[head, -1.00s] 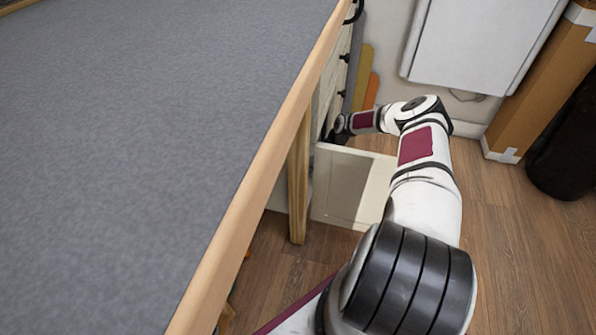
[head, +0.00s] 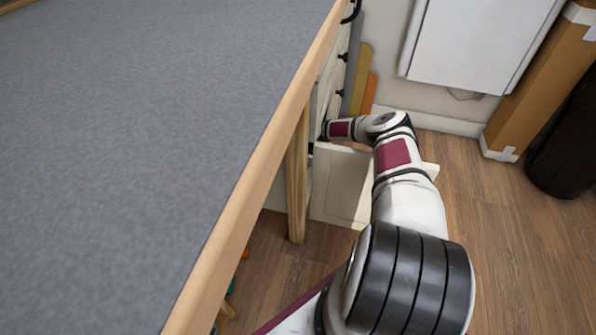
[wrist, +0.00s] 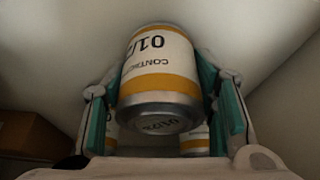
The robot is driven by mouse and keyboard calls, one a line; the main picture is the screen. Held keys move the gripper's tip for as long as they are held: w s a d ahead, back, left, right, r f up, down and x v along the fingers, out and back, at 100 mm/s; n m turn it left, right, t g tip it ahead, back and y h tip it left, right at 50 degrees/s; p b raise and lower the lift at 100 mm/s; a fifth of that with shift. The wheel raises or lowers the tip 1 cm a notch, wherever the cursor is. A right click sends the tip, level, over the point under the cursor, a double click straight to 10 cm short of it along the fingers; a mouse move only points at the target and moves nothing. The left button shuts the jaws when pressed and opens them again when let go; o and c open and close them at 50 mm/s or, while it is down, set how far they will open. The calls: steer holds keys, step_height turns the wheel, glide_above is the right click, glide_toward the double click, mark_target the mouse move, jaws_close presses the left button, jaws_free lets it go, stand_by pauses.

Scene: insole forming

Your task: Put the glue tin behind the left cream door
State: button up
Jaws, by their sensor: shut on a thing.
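The glue tin (wrist: 158,65), white with yellow bands and a metal end, is between the teal-padded fingers of my gripper (wrist: 165,98) in the wrist view. My gripper is shut on it. The print on the tin appears upside down in this picture. In the head view, a cream door (head: 335,188) stands open beside the table leg. My arm reaches over it, and its end goes in at the cabinet front, so the gripper and tin are hidden there. The wrist view shows pale surfaces close around the tin.
Parts of other yellow-banded tins (wrist: 195,146) show beyond the held tin. A brown box-like thing (wrist: 30,132) is at the wrist view's left. The grey-topped table (head: 150,120) with its wooden edge runs along my arm's left.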

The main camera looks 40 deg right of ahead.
steer(key=shift+f, duration=0.15)
steer(key=o, duration=1.4)
steer(key=shift+c, duration=0.2)
steer(key=p+v, duration=0.1)
steer(key=v, duration=0.1)
steer(key=p+v, duration=0.1)
steer(key=v, duration=0.1)
steer(key=p+v, duration=0.1)
steer(key=v, duration=0.1)
steer(key=shift+s+d, duration=0.3)
steer(key=shift+d, duration=0.05)
steer(key=s+d+p, duration=0.2)
steer(key=s+d, duration=0.5)
steer(key=shift+s+d+f, duration=0.2)
steer(key=shift+s+f, duration=0.1)
steer(key=shift+s, duration=0.05)
steer(key=shift+r, duration=0.1)
